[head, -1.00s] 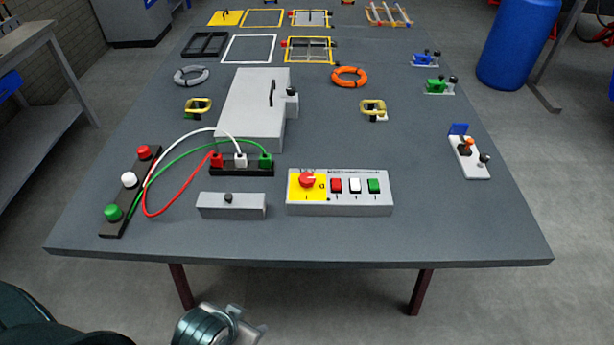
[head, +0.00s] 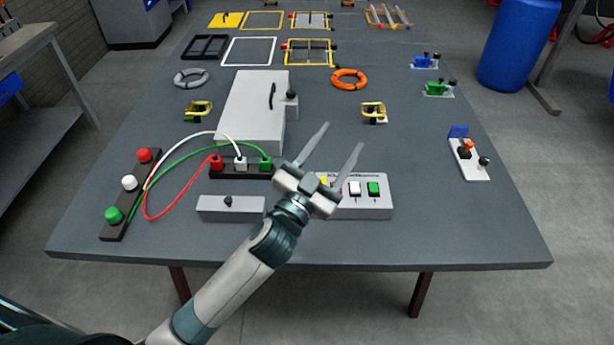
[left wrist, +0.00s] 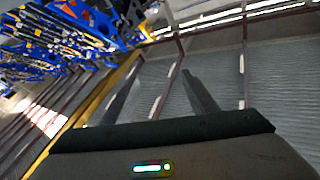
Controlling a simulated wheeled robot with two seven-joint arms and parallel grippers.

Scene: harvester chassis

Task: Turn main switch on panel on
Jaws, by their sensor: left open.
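The grey control panel (head: 362,211) lies near the front edge of the table. Its white button (head: 354,188) and green button (head: 374,188) show. My right gripper is not in view.
A small grey box with a black knob (head: 228,201) sits left of the panel. A black socket strip (head: 240,173) with red, white and green cables stands behind. A large grey box (head: 250,105) stands farther back.

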